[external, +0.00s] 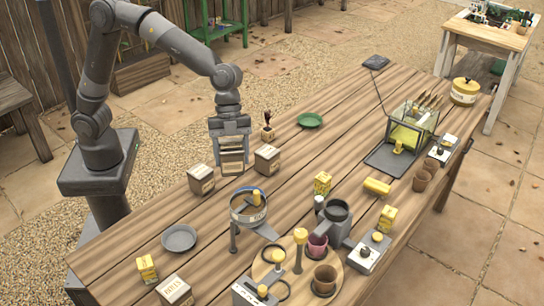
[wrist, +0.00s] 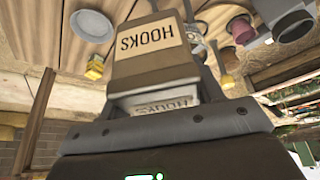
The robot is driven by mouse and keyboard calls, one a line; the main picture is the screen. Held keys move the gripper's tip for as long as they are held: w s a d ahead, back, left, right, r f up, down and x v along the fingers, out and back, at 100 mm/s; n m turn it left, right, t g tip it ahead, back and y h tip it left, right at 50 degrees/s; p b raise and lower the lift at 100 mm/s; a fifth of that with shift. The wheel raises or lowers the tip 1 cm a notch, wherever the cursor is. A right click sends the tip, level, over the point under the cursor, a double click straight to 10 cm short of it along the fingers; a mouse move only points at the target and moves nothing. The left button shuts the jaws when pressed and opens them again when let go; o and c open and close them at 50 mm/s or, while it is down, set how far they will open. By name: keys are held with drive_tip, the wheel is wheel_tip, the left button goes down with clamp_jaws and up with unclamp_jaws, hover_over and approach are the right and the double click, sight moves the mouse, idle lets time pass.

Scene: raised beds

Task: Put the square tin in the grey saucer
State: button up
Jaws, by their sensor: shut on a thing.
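My gripper (external: 232,162) is shut on a square brown tin (wrist: 150,48) with a cream label reading HOOKS. In the external view the held tin (external: 232,155) is between the fingers, upright or nearly so, above the table's near left part. The grey saucer (external: 179,238) lies on the table in front of and to the left of the gripper, and looks empty. In the wrist view the saucer (wrist: 92,25) shows at the upper left, apart from the tin. Similar square tins stand beside the gripper, one on the left (external: 201,180) and one on the right (external: 267,159).
Another square tin (external: 174,290) and a yellow box (external: 147,268) stand near the saucer. A round sieve-like stand (external: 248,207) is to the saucer's right. A green saucer (external: 310,120) lies farther back. Bare planks surround the grey saucer.

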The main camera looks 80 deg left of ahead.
drive_tip(key=s+d+m+g, duration=0.1)
drive_tip(key=s+d+m, duration=0.25)
drive_tip(key=s, duration=0.65)
drive_tip(key=s+d+m+g+y, duration=0.1)
drive_tip(key=s+d+m, duration=0.25)
drive_tip(key=s, duration=0.55)
drive_tip(key=s+d+m+g, duration=0.1)
drive_tip(key=s+d+m, duration=0.25)
drive_tip(key=s, duration=0.65)
hover_over(178, 242)
wheel_tip(178, 242, down, 13)
drive_tip(key=shift+d+f+n+y, duration=0.1)
drive_tip(key=shift+f+n+y, duration=0.2)
drive_tip(key=shift+f, duration=1.6)
drive_tip(key=shift+f, duration=0.3)
drive_tip(key=o, duration=1.2)
drive_tip(key=shift+c, duration=0.2)
